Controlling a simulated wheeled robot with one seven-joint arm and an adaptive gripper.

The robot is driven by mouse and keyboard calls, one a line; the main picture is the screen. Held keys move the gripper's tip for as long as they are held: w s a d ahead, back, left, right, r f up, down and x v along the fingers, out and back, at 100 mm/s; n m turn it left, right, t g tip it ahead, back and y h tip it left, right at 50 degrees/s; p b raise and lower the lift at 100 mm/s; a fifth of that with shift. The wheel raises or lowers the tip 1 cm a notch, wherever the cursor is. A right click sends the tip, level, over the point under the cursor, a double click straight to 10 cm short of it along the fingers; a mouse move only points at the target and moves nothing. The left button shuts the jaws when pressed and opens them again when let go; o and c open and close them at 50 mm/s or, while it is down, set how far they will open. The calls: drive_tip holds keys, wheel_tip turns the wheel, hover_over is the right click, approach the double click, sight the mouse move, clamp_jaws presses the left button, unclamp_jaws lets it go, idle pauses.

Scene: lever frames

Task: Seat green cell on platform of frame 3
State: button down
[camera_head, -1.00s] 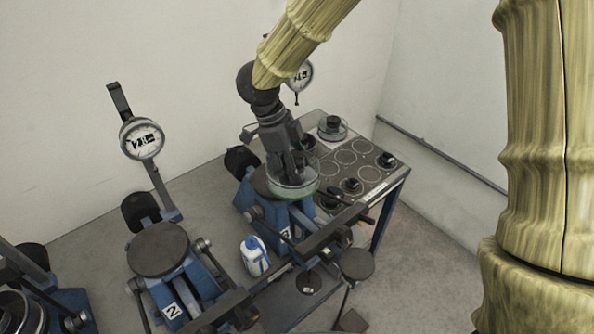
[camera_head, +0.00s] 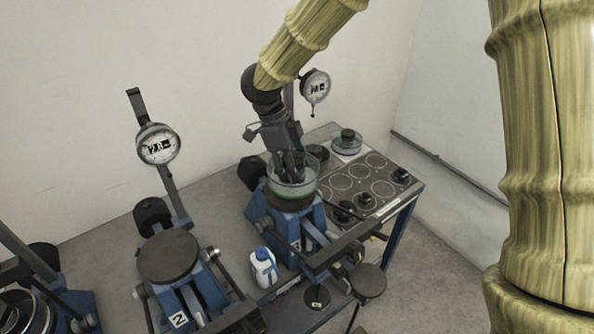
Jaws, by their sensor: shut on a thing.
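The green cell (camera_head: 308,186) is a clear round glass dish with a green tint at its base. My gripper (camera_head: 290,166) points down into it and is shut on it. The cell is upright over the dark round platform (camera_head: 290,203) of frame 3 (camera_head: 262,207), a blue lever frame. The cell's base overlaps the platform in the picture, and I cannot tell whether they touch. The frame's number plate is partly hidden.
Frame 2 (camera_head: 190,290) with its empty platform (camera_head: 168,256) and dial gauge (camera_head: 158,145) stands to the left. A white-blue bottle (camera_head: 264,268) stands between the frames. A dark panel (camera_head: 365,180) with ringed spots and another glass cell (camera_head: 347,143) lies to the right.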

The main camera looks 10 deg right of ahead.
drive_tip(key=shift+w+a, duration=0.2)
drive_tip(key=shift+w, duration=0.25)
drive_tip(key=shift+w+a, duration=0.2)
drive_tip(key=shift+w, duration=0.25)
drive_tip(key=shift+f+b, duration=0.3)
drive_tip(key=shift+f, duration=1.4)
drive_tip(key=shift+s+p, duration=0.1)
drive_tip(key=shift+p, duration=0.3)
drive_tip(key=shift+f, duration=0.45)
idle(0.3)
drive_tip(key=c, duration=0.6)
unclamp_jaws()
drive_tip(key=shift+s, duration=0.1)
drive_tip(key=v, duration=1.2)
